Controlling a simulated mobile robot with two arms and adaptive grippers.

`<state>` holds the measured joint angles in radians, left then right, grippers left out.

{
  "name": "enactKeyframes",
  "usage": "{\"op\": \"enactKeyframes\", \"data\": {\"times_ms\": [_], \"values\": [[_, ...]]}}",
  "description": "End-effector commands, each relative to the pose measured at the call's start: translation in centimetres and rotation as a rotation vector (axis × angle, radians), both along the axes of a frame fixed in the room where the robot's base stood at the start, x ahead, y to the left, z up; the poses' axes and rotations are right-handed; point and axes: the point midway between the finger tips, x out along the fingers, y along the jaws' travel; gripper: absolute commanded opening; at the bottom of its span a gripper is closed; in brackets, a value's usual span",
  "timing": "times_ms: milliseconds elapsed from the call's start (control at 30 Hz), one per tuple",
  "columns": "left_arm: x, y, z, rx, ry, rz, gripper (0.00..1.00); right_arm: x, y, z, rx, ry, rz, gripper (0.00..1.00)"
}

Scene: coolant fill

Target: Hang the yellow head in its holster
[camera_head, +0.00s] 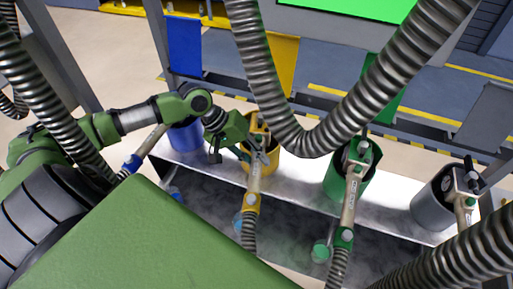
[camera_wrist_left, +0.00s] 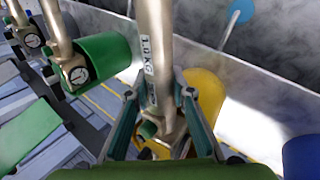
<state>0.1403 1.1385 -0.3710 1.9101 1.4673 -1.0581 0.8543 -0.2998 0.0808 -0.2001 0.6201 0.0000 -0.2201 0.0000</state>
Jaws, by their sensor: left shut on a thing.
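The yellow head (camera_head: 254,178) is a pale metal nozzle with a yellow collar, and a ribbed hose runs down from it. My left gripper (camera_head: 249,149) is shut on it. In the left wrist view the two fingers (camera_wrist_left: 163,92) close on either side of the head's pale tube (camera_wrist_left: 154,50), which carries a "1.0 KG" label. The yellow holster (camera_head: 268,144) is a yellow cup on the metal shelf. The head's upper end overlaps this cup; I cannot tell whether it sits inside. The holster shows behind the right finger in the wrist view (camera_wrist_left: 207,95). My right gripper is not in view.
A blue holster (camera_head: 184,138) stands left of the yellow one. A green holster (camera_head: 337,183) with its head and a dark grey holster (camera_head: 428,209) with its head stand to the right. The bright shelf (camera_head: 303,187) has bare room between the holsters.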

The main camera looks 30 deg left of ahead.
Motion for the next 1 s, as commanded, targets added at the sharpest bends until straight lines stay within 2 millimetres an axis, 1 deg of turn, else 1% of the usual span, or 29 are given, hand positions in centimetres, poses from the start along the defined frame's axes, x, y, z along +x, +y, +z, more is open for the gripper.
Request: {"op": "enactKeyframes", "data": {"times_ms": [133, 167, 200, 233, 467, 500, 667, 767, 1000], "values": [[0.0, 0.0, -0.4, 0.000, 0.000, 0.000, 0.00, 0.0, 0.0, 0.0, 0.000, 0.000, 0.000, 0.33], [0.0, 0.0, -0.3, 0.000, 0.000, 0.000, 0.30, 0.0, 0.0, 0.0, 0.000, 0.000, 0.000, 0.33], [0.0, 0.0, -0.3, 0.000, 0.000, 0.000, 0.40, 0.0, 0.0, 0.0, 0.000, 0.000, 0.000, 0.33], [0.0, 0.0, -0.3, 0.000, 0.000, 0.000, 0.41, 0.0, 0.0, 0.0, 0.000, 0.000, 0.000, 0.33], [0.0, 0.0, -0.3, 0.001, 0.000, 0.000, 0.41, 0.0, 0.0, 0.0, 0.000, 0.000, 0.000, 0.33], [-0.2, 0.0, -0.6, 0.002, 0.009, 0.000, 0.41, 0.0, -0.1, -0.1, -0.001, 0.000, 0.000, 0.33], [-0.3, 0.4, 0.0, 0.004, 0.006, 0.000, 0.41, 0.0, -0.1, -0.1, -0.001, 0.001, 0.000, 0.33], [-0.6, 1.1, 1.0, 0.006, 0.004, 0.002, 0.41, 0.0, 0.0, 0.0, 0.000, 0.000, 0.000, 0.33], [-1.8, 3.2, 4.7, 0.008, 0.005, -0.001, 0.41, 0.0, 0.0, 0.0, 0.000, 0.000, 0.000, 0.33]]}}
